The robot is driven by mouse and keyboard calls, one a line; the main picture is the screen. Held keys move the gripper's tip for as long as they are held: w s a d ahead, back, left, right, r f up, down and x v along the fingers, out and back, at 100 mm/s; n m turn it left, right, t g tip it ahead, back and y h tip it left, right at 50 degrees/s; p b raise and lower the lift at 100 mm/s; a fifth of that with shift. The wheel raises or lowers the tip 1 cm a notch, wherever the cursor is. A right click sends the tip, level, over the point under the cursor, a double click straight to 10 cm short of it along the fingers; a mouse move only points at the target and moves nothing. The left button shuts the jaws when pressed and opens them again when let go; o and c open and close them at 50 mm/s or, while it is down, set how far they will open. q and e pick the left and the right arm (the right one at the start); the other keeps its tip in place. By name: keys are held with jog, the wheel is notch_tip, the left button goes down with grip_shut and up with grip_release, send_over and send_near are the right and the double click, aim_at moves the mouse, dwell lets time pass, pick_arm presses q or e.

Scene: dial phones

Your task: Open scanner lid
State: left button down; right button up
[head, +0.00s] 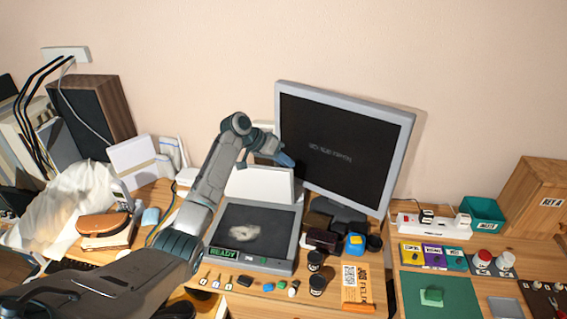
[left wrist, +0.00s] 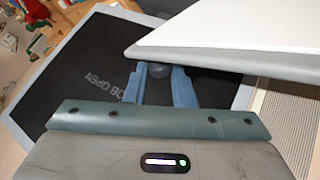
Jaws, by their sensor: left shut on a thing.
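The flatbed scanner (head: 273,262) stands on the desk, with a pale smudged shape on its dark glass and a green READY label in front. Its white lid (head: 262,184) is raised, standing steeply at the back of the glass. My left gripper (head: 287,160) is at the lid's upper right edge, its blue fingers partly seen. In the left wrist view the lid (left wrist: 240,28) crosses the upper right, close to the fingers (left wrist: 158,84). A dark rounded piece sits between them. The gripper is shut on the lid; the exact contact is partly hidden. My right gripper is not in view.
The monitor (head: 335,150) stands right behind the gripper; its screen reads JOB OPEN in the left wrist view. Black jars (head: 317,285) and small items crowd the desk front. A speaker (head: 92,113) and a white cloth (head: 65,215) are left; a power strip (head: 432,226) is right.

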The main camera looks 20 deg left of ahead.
pick_arm(q)
jog(key=shift+f, duration=0.1)
jog(key=c, duration=1.4)
grip_release()
jog(key=shift+a, duration=0.1)
jog(key=shift+o, duration=0.7)
jog(key=shift+w+f, duration=0.15)
jog(key=shift+a, duration=0.1)
jog(key=shift+s+a+r, duration=0.15)
jog(key=shift+s+r, duration=0.1)
jog(key=shift+r, duration=0.1)
jog(key=b+v, duration=0.3)
jog(key=v, duration=0.5)
jog(key=shift+s+a+r+b, duration=0.1)
jog(key=shift+a+r+b, duration=0.05)
jog(key=shift+a+b, duration=0.2)
jog(key=shift+s+a+r, duration=0.2)
jog(key=shift+a+r, duration=0.1)
jog(key=shift+r, duration=0.2)
